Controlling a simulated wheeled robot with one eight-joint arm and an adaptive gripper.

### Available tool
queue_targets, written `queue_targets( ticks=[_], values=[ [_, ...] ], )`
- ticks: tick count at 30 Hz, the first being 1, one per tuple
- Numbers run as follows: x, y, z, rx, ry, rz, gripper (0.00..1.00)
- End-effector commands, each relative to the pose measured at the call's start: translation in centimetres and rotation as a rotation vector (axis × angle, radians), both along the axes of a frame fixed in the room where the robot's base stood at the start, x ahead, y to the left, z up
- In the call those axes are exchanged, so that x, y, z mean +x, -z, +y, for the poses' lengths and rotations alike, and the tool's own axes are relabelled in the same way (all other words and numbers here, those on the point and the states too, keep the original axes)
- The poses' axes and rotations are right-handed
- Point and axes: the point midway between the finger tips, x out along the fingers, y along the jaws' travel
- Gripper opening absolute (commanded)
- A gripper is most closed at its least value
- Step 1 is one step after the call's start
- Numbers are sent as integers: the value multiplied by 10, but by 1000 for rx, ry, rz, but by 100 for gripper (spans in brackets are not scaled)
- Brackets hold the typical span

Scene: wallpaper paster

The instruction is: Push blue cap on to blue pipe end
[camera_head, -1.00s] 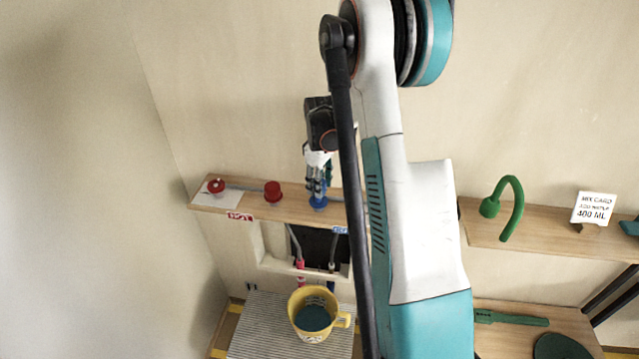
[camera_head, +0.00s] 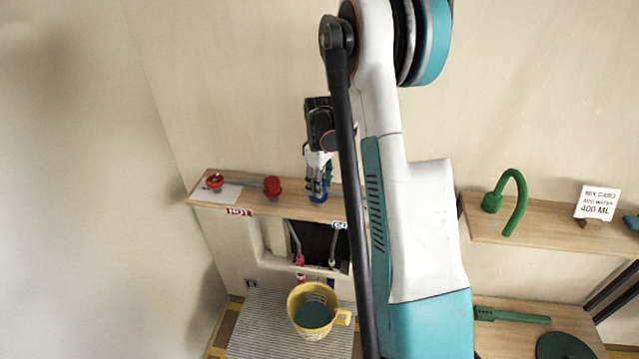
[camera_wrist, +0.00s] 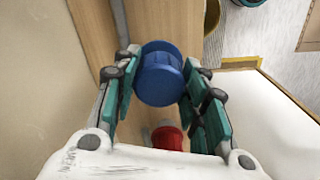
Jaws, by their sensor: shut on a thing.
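The blue cap (camera_wrist: 160,76) is round and sits between the teal-padded fingers of my gripper (camera_wrist: 160,85) in the wrist view. The fingers are shut on its sides. In the head view my gripper (camera_head: 318,184) points down over the left wall shelf, with the blue cap (camera_head: 318,197) at its tips. I cannot tell whether the cap touches the shelf. Two pipes come down in the dark wall opening below. The left one has a red end (camera_head: 300,261); the right pipe (camera_head: 332,262) looks grey, and no blue end is clear on it. My arm hides the area to the right.
The left shelf (camera_head: 250,202) bears a red cap (camera_head: 272,186) and a red knob (camera_head: 215,181) on a white card. A yellow mug (camera_head: 311,311) stands on a ribbed mat (camera_head: 262,330) below the pipes. A green hooked tube (camera_head: 512,205) is on the right shelf.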

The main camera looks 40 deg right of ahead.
Motion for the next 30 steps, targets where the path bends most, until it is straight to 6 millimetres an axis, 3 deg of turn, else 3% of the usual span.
queue_targets(
  ticks=[18, 19, 22, 30],
  values=[
    [0, 15, 0, 0, 0, 0, 20],
    [0, 15, 0, 0, 0, 0, 42],
    [0, 14, 0, 0, 0, 0, 63],
    [0, 14, 0, 0, 0, 0, 63]
  ],
)
